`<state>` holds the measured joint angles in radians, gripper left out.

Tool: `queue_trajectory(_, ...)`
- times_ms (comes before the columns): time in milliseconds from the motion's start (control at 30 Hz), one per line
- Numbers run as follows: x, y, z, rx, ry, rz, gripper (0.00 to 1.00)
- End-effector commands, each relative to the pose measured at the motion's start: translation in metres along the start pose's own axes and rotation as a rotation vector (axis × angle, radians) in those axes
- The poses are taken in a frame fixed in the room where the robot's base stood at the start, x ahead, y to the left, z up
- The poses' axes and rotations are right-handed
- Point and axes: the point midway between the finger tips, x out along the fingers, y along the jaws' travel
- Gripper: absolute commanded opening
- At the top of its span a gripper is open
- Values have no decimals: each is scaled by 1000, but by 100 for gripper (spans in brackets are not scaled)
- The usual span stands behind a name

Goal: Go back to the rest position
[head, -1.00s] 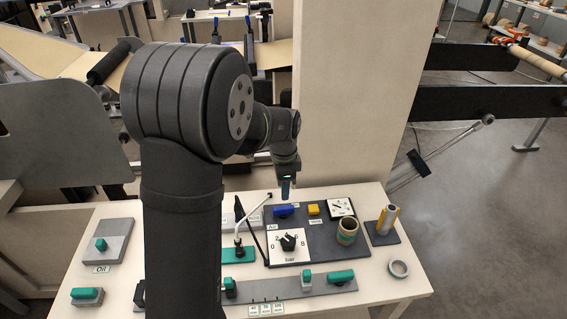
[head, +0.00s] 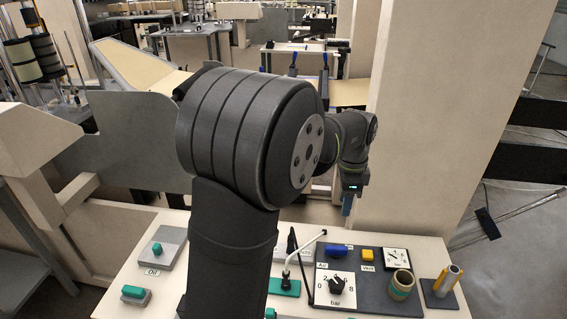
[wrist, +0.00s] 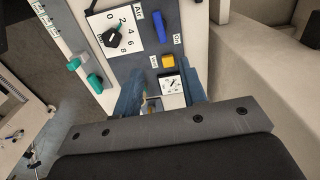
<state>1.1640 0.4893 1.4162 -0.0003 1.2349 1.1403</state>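My gripper (head: 347,206) hangs above the back of the control panel, apart from it, pointing down. In the wrist view its two blue fingers (wrist: 160,98) stand apart, with nothing clearly held between them.
A cardboard core (head: 401,285) stands on the panel, and a yellow-and-grey upright piece (head: 446,281) stands to its right. A thin bent lever (head: 305,259) rises left of the dial. A large beige post (head: 455,120) stands right behind my gripper. Green switches (head: 135,292) sit at the left.

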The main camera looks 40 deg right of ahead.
Motion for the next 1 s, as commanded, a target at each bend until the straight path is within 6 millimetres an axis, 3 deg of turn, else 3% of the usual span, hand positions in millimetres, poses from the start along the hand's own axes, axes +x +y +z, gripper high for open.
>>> queue_trajectory(367, 11, 0, 0, 0, -1, 2, 38)
queue_trajectory(1000, 132, 1, 0, 0, -2, 5, 38)
